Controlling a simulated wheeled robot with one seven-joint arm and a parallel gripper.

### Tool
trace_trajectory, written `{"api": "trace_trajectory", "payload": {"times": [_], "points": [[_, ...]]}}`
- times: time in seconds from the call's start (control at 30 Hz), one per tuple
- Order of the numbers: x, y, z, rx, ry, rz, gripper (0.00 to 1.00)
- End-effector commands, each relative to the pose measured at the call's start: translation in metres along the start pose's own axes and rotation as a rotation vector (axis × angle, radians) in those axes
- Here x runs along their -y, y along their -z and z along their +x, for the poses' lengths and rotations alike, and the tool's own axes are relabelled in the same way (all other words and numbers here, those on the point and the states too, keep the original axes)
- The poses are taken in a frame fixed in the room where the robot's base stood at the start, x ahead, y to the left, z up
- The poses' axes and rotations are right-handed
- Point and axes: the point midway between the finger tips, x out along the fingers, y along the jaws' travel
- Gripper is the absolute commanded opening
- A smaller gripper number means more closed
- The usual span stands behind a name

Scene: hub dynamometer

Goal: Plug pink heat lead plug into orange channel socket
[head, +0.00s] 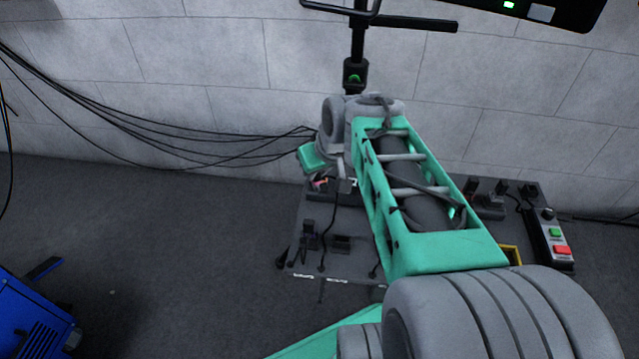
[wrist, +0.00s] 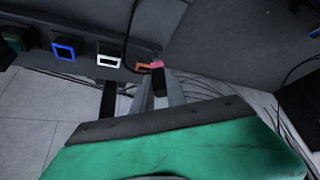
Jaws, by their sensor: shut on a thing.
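In the wrist view, my gripper (wrist: 158,88) is shut on the pink heat lead plug (wrist: 157,64), whose dark body sits between the two grey fingers. The pink part lies at the fingertips, just right of the orange channel socket (wrist: 142,67), and overlaps its right edge in the picture. I cannot tell whether the plug touches the socket or is inside it. In the head view the pink plug (head: 320,184) is a small spot below my green wrist; the fingers there are mostly hidden.
A white-framed socket (wrist: 108,61) and a blue-framed socket (wrist: 65,51) sit left of the orange one on the same dark panel. A black cable (head: 328,230) hangs over the bench (head: 350,268). A control box with green and red buttons (head: 556,240) is at right.

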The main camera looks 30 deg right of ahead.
Motion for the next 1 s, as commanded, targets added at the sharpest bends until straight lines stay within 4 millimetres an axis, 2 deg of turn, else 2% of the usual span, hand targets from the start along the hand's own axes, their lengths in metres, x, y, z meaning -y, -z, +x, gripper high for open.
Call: {"api": "trace_trajectory", "payload": {"times": [0.8,1.0], "points": [[-0.03,0.039,0.021,0.0,0.0,0.001,0.0],[-0.033,0.041,0.023,0.0,-0.001,0.0,0.0]]}}
